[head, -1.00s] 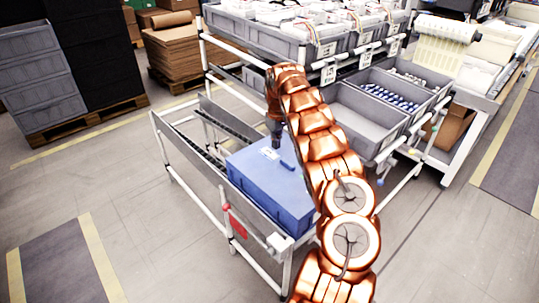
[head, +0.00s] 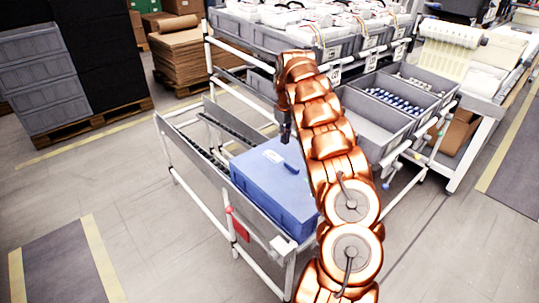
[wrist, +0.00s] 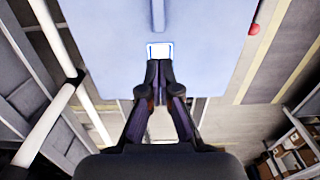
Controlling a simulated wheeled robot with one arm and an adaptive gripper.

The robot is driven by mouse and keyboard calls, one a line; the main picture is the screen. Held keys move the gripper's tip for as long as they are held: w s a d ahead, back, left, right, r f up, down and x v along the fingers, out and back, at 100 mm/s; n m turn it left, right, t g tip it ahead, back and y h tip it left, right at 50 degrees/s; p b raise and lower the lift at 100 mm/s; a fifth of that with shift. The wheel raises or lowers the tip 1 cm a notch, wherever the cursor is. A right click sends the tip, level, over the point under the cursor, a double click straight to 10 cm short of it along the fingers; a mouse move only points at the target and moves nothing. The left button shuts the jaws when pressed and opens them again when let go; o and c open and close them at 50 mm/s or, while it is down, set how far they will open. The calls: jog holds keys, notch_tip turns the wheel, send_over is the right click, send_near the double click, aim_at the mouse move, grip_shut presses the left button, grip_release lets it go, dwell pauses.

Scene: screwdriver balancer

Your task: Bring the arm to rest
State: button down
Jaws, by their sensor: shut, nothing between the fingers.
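My copper arm reaches up across the middle of the head view and bends over at its top. My gripper (head: 285,133) hangs from it, pointing down, above the far part of a blue box (head: 262,182). The box sits on the lower rack, with a small white label and a dark blue handle on its lid. In the wrist view my gripper (wrist: 158,66) has its fingertips together with nothing between them. The lid of the blue box (wrist: 205,30) fills the top of that view, with the white label (wrist: 160,51) just past the fingertips.
A white-pipe rack (head: 190,180) holds the box. Grey bins (head: 375,122) stand to the right of my arm, and higher bins with white items stand behind. Pallets with grey crates (head: 45,90) are at the left. The floor at lower left is clear.

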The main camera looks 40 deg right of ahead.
jog(key=shift+a+r, duration=0.1)
jog(key=s+a+r+m+p, duration=0.1)
jog(key=s+a+r, duration=0.35)
jog(key=a, duration=0.35)
jog(key=s+a+r+m+g+h+p, duration=0.1)
jog(key=s+a+r, duration=0.3)
jog(key=a+r, duration=0.3)
jog(key=s+a+r+m+p, duration=0.15)
jog(key=s+a+r, duration=0.3)
jog(key=a, duration=0.45)
jog(key=s+a+f+n+p, duration=0.1)
jog(key=s+a+n, duration=0.1)
jog(key=s+a, duration=0.8)
jog(key=s+a+f+n+g+y+p, duration=0.1)
jog(key=s+a+p, duration=0.1)
jog(key=s+a, duration=0.7)
jog(key=s, duration=0.4)
jog(key=shift+s+a+f+n, duration=0.25)
jog(key=shift+a+f+n, duration=0.1)
jog(key=shift+s, duration=0.1)
